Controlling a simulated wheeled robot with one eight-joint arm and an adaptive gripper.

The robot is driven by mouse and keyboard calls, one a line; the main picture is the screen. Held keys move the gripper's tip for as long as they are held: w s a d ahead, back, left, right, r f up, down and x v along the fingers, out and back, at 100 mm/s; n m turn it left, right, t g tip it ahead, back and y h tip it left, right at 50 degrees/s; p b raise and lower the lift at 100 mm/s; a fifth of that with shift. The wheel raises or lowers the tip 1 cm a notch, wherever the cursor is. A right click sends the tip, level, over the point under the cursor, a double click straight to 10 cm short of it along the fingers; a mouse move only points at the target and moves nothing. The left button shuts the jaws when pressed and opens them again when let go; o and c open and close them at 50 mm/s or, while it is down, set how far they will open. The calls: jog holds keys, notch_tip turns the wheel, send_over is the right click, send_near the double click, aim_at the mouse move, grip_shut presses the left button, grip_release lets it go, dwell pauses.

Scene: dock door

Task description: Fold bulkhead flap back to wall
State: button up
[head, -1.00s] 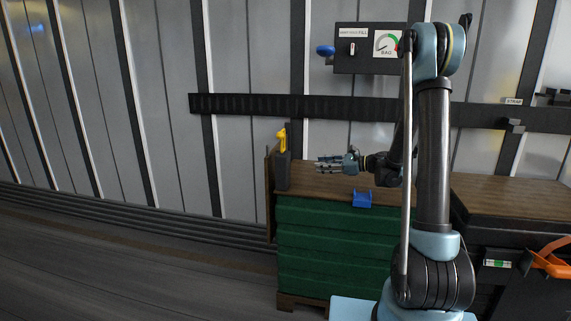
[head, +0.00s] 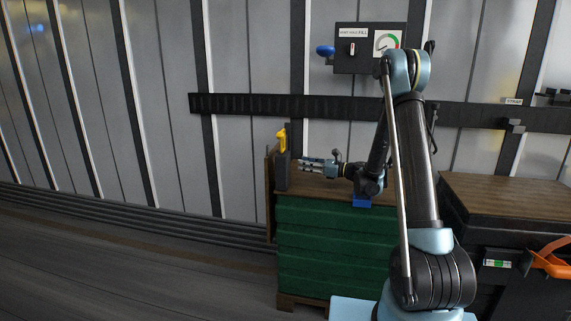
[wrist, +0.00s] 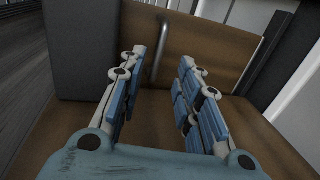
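The bulkhead flap, a brown panel (head: 270,192), stands upright at the left end of the green load in the head view, seen nearly edge-on. In the wrist view the brown panel (wrist: 225,42) stands ahead, with a grey bar handle (wrist: 157,52) on its face. My gripper (head: 300,163) is low over the brown top of the load, pointing left at the flap. In the wrist view my gripper (wrist: 163,58) is open, its blue-padded fingers apart on either side of the handle's line. I cannot tell whether the fingertips touch the handle.
A dark post (head: 283,172) with a yellow piece (head: 281,139) stands beside the flap. It is close on the left in the wrist view (wrist: 82,50). A blue bracket (head: 361,201) sits under my arm. A control box (head: 368,48) hangs on the wall. The floor left is clear.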

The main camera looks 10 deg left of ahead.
jog(key=x, duration=1)
jog(key=shift+a, duration=0.2)
grip_shut()
